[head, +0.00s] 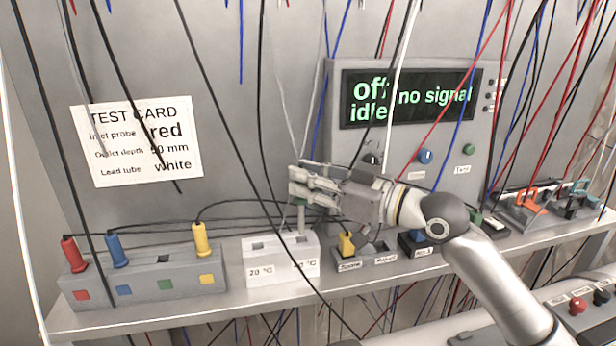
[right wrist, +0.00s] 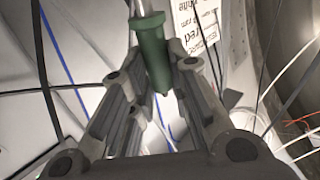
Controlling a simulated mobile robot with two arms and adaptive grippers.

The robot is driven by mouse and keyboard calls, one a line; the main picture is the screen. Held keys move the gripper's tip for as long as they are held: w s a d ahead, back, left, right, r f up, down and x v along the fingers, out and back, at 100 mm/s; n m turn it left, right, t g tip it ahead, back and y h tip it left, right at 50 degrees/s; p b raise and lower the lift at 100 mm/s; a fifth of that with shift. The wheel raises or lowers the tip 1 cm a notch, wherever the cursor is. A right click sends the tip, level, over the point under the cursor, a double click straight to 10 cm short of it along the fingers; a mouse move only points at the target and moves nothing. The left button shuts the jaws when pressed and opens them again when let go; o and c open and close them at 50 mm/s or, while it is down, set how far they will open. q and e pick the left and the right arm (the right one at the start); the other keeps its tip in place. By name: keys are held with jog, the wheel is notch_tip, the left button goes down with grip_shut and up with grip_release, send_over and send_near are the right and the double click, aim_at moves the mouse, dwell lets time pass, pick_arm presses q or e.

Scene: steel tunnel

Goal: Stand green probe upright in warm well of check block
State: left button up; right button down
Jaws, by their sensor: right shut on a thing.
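The white check block (head: 268,270) stands on the shelf, with two wells on top. Its left front label reads 20 °C; the right label is partly covered by a dark cable. My right gripper (head: 300,188) is over the block's right well, shut on the green probe (head: 299,202). The probe's metal shaft points down to the right well; I cannot tell how deep its tip is. In the right wrist view the green handle (right wrist: 152,52) is between the fingers, the shaft leading away from the gripper. My left gripper is not in view.
A grey rack (head: 150,285) at left holds red, blue and yellow probes; its green-marked slot is empty. A yellow plug (head: 346,243) sits in a holder right of the block. The display (head: 415,97) reads off, idle, no signal. Cables hang across the area.

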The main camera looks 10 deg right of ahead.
dwell(0.9)
dwell(0.7)
notch_tip(320, 180, down, 9)
jog(key=b, duration=0.6)
jog(key=shift+r, duration=0.15)
dwell(2.6)
jog(key=c, duration=1.3)
grip_release()
jog(key=shift+r, duration=0.1)
jog(key=shift+v, duration=6.05)
